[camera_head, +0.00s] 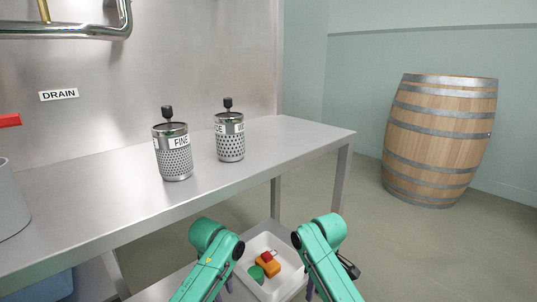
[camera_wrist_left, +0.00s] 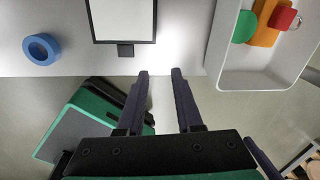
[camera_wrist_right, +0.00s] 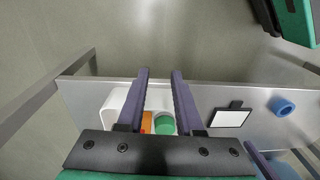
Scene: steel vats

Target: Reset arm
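My left gripper (camera_wrist_left: 160,73) shows in the left wrist view with its two dark fingers apart and nothing between them. Its fingertips are by the edge of a grey surface. My right gripper (camera_wrist_right: 161,70) also has its fingers apart and holds nothing; a white tray (camera_wrist_right: 112,101) lies beyond and partly behind its fingers. In the head view both green arms are low at the bottom centre, on either side of the white tray (camera_head: 254,278). Their fingers are mostly hidden there.
The tray holds a green piece (camera_wrist_left: 245,27), an orange piece (camera_wrist_left: 267,22) and a red piece (camera_wrist_left: 284,18). A blue ring (camera_wrist_left: 41,49) and a dark-framed white panel (camera_wrist_left: 123,18) lie beside it. Two perforated canisters (camera_head: 175,160) (camera_head: 230,142) stand on the steel bench (camera_head: 100,205). A barrel (camera_head: 440,140) stands right.

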